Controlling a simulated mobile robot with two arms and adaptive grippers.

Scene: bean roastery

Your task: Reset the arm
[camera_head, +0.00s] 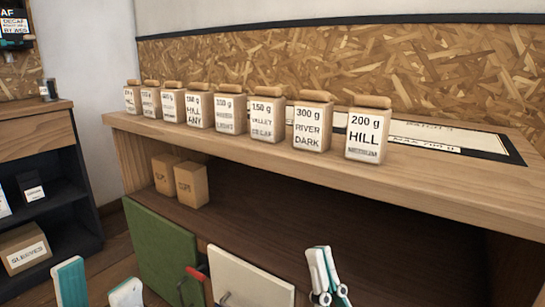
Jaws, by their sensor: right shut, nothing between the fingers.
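My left gripper (98,277) shows at the bottom left, cut off by the picture's lower edge. Its two white and teal fingers are well apart, with nothing seen between them. My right gripper (321,252) shows at the bottom, right of the middle, in front of the open lower shelf. Its fingers are together and hold nothing. Both grippers are below the counter top and apart from the bags. The rest of both arms is out of view.
Several labelled coffee bags stand in a row on the wooden counter (440,185); the nearest reads 200 g HILL (366,148). Two cardboard boxes (190,185) stand on the shelf below. A green panel (165,250) and a cream panel (250,280) are below it. A dark shelf unit (75,170) stands left.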

